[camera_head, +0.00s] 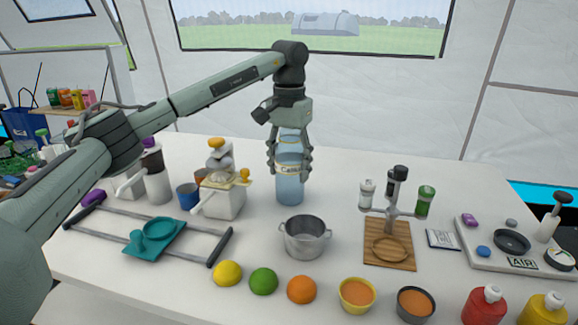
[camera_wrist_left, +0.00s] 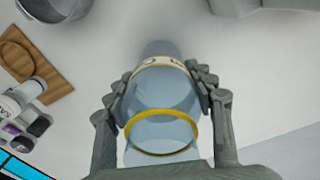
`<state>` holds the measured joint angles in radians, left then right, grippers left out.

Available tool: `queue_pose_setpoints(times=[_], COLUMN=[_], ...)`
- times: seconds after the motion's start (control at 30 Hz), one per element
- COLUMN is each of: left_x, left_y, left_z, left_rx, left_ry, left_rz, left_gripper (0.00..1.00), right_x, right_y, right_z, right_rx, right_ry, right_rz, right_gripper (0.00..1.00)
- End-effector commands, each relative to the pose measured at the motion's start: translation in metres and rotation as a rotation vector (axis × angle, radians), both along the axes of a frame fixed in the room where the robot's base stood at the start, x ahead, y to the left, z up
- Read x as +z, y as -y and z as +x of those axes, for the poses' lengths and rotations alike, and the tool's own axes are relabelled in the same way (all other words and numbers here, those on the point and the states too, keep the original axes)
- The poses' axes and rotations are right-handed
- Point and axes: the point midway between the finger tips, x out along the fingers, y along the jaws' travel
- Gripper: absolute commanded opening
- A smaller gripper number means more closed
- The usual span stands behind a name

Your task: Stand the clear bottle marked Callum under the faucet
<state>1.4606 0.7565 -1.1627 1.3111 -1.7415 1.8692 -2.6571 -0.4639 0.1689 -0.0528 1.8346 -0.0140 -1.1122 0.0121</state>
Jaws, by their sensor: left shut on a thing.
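The clear, bluish bottle (camera_head: 289,192) is upright at the middle of the table, with a cream label band that reads in part "Ca". My left gripper (camera_head: 290,176) is shut around it from above. In the left wrist view the fingers flank the bottle (camera_wrist_left: 160,95) on both sides, and a yellow ring shows near its top. I cannot tell whether its base touches the table. A grey upright fixture (camera_head: 393,200) with a dark head stands over a wooden board (camera_head: 374,258) with a ring; it may be the faucet. My right gripper is out of view.
A metal pot (camera_head: 305,238) stands just in front of the bottle. Two shakers flank the fixture. A white device (camera_head: 222,200) is left of the bottle. A lemon, lime, orange and bowls line the front. White table is clear between the bottle and the shakers.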

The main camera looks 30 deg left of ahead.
Motion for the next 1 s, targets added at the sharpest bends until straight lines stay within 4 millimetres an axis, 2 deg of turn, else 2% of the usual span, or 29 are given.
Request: queue_pose_setpoints(times=[0.07,0.1,0.27,0.53,0.67,0.77,1.0], left_x=[-0.003,-0.003,-0.003,-0.002,0.006,0.021,0.075], left_y=[0.000,0.000,0.000,0.000,0.000,0.000,0.001], left_z=[0.000,0.000,0.000,0.000,0.000,0.001,0.001], left_rx=[0.000,0.000,0.000,0.000,0.000,0.000,-0.001], left_ry=[-0.001,0.000,-0.001,-0.001,0.001,0.003,0.004], left_rz=[0.000,0.000,0.000,0.000,0.000,0.000,-0.001], left_gripper=[0.25,0.56,0.75,0.75,0.75,0.75,0.75], right_x=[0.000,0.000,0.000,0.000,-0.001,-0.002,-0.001], right_y=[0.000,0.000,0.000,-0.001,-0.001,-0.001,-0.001], right_z=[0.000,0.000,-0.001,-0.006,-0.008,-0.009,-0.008], right_rx=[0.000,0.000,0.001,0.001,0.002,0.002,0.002], right_ry=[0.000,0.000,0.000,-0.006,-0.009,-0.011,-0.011], right_rz=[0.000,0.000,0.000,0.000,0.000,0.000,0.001], right_gripper=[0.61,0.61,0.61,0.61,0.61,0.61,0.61])
